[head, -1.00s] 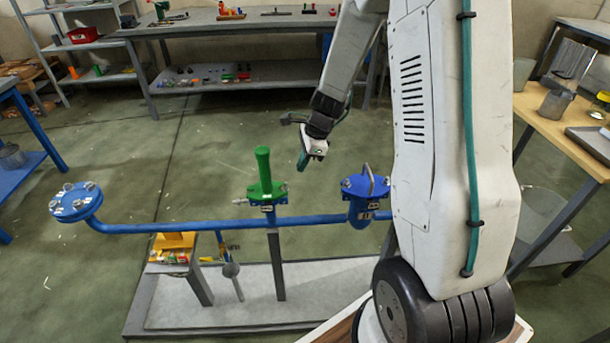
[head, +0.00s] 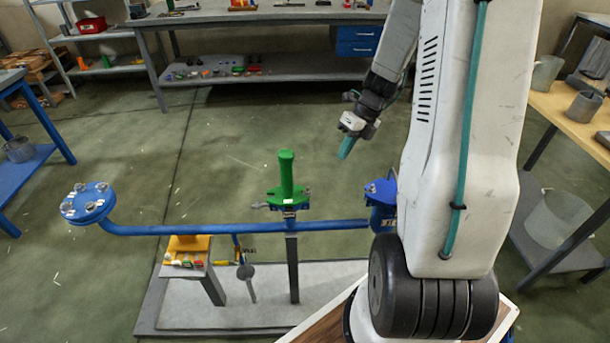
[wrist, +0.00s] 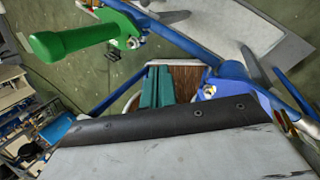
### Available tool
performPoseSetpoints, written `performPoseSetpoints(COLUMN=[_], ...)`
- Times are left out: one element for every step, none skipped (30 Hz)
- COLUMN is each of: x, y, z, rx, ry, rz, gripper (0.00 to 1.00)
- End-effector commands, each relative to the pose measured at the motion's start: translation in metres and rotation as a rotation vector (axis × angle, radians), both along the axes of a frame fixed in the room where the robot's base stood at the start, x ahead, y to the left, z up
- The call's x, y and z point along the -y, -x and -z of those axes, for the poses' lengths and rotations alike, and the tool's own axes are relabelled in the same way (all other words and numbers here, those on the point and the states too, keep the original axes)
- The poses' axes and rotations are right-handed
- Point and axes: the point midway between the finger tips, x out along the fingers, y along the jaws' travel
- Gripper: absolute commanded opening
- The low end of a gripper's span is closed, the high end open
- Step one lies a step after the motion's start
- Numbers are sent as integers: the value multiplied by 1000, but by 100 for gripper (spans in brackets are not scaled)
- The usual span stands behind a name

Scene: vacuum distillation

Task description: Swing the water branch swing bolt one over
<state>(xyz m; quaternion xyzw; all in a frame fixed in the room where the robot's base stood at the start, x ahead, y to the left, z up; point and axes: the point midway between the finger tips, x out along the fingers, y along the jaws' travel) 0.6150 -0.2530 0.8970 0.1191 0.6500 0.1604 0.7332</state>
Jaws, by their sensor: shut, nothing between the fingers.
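The blue water pipe (head: 240,228) runs across a low stand, with a green-handled valve (head: 286,175) at its middle. A blue flanged cover (head: 86,202) with several pale bolts is at its left end. A blue fitting (head: 378,190) at the right is partly hidden by my arm. In the wrist view, a blue flange (wrist: 235,90) with a silver bolt is right of my fingers. I cannot tell which bolt is swing bolt one. My gripper (head: 346,148) is shut and empty, fingertips down, up and left of the right fitting. Its teal fingers (wrist: 158,88) show in the wrist view.
A yellow block (head: 190,243) and small coloured items sit on a little stand under the pipe. A wooden table (head: 565,115) is at the right, a blue table (head: 30,165) at the left. A grey bench (head: 250,16) is behind. Open floor lies between.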

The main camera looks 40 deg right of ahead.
Motion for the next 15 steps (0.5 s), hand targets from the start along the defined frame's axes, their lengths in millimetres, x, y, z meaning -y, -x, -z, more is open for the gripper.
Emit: performPoseSetpoints(x=[-1,0,1,2,4,5,6,6,5,4,2,-1,-3,-6,-9], y=[2,3,4,5,6,7,7,7,7,7,7,6,6,5,4], z=[-1,-1,-1,-1,-1,1,2,4,8,12,17,23,28,34,42], rx=[-23,-35,-49,-56,-61,-65,-67,-68,-68,-68,-68,-69,-69,-70,-69], ry=[-12,-20,-26,-29,-32,-34,-34,-35,-34,-34,-35,-36,-35,-37,-36], rz=[38,60,86,102,114,126,132,135,136,136,136,136,136,135,136], gripper=[0,0,0,0,0,0,0,0,0,0,0,0,0,0,0])
